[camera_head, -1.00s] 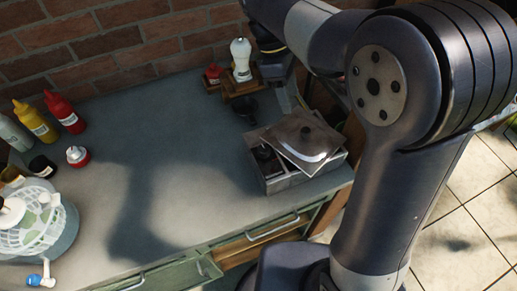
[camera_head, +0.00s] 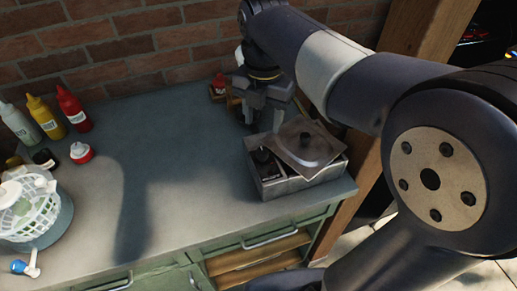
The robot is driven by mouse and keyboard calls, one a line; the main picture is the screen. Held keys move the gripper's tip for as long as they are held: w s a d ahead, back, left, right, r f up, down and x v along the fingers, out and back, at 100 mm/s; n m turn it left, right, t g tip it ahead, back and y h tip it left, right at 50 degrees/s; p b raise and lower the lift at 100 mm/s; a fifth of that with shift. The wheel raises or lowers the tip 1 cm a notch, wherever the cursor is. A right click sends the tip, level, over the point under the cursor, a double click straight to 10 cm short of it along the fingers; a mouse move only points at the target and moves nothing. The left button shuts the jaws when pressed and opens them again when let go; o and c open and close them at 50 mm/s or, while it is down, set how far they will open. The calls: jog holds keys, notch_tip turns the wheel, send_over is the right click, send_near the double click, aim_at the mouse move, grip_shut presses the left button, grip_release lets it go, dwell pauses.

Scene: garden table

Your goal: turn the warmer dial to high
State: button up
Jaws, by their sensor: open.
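The grey metal warmer (camera_head: 290,187) stands at the right end of the table. Its lid (camera_head: 322,150), with a black knob, lies tilted over the right part. A dark round object (camera_head: 264,158) shows in the open left part. I cannot make out the dial or its setting. My gripper (camera_head: 263,122) points down just behind the warmer's left back corner, in front of the wall. It is open with nothing seen between its fingers, and it looks apart from the warmer.
A small red-capped jar (camera_head: 219,84) stands behind my gripper. A red bottle (camera_head: 73,110), a yellow bottle (camera_head: 45,117) and a white bottle (camera_head: 20,122) stand at the back left. A white basket (camera_head: 30,208) sits front left. The middle of the table is clear.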

aim_at(262, 150)
notch_tip(262, 150, down, 10)
jog(key=shift+r, duration=0.1)
dwell(0.4)
jog(key=c, duration=1)
